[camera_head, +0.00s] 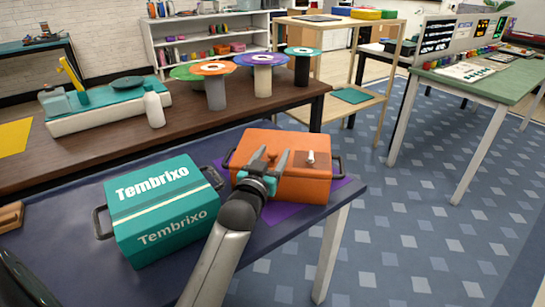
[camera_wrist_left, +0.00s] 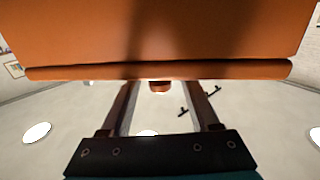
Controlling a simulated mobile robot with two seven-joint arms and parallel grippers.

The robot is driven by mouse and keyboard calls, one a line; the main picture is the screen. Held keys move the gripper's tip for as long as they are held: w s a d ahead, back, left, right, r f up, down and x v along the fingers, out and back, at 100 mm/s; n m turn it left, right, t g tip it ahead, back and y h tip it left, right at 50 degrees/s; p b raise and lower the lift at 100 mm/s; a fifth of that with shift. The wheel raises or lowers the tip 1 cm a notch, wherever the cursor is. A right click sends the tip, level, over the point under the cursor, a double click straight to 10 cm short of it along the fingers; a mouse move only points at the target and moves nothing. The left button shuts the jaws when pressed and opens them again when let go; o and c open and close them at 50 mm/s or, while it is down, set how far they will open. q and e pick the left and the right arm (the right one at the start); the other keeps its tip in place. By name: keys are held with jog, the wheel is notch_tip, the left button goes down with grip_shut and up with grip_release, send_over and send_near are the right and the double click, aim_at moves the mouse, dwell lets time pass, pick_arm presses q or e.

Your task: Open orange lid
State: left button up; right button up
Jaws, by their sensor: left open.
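The orange box (camera_head: 295,183) with its orange lid (camera_head: 300,140) stands on a purple mat (camera_head: 285,211) at the right of the dark blue table. The lid looks closed. My left gripper (camera_head: 268,158) is open at the box's front-left, its fingers overlapping the lid in the head view. In the left wrist view, orange surface (camera_wrist_left: 180,35) with a long rim (camera_wrist_left: 160,69) fills the top. The fingertips of my gripper (camera_wrist_left: 160,97) end close to that rim; a small orange piece (camera_wrist_left: 160,87) shows between them. Contact cannot be told. My right gripper is out of view.
A teal Tembrixo box (camera_head: 160,215) with dark handles stands just left of my left arm. The orange box has dark side handles (camera_head: 338,167). A brown table (camera_head: 190,130) behind carries spools and a teal-and-white device (camera_head: 105,108). Blue floor lies right.

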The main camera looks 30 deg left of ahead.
pick_arm(q)
grip_shut()
dwell(0.5)
dwell(1.0)
